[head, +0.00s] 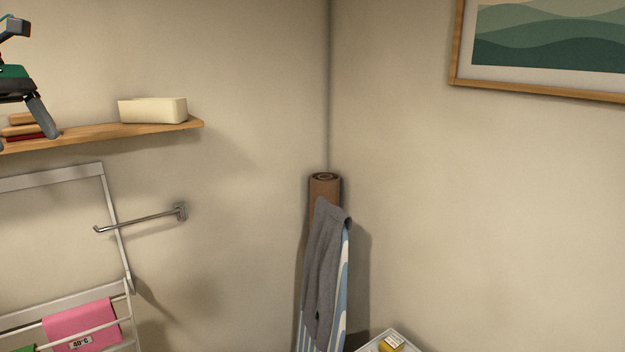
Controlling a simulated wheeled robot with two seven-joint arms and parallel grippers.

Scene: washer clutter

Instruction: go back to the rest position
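My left gripper (27,136) is at the upper left edge of the head view, partly cut off by the frame. It points downward in front of the wooden shelf. One grey finger shows whole and a dark tip shows at the picture's edge, with a gap between them. Nothing is seen held in it. My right gripper is not in view.
The wooden shelf (100,134) carries a cream box (153,110) and stacked items (22,126). Below are a metal wall bar (140,220) and a drying rack with a pink cloth (82,322). An ironing board (343,275) with a grey cloth (324,270) stands in the corner.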

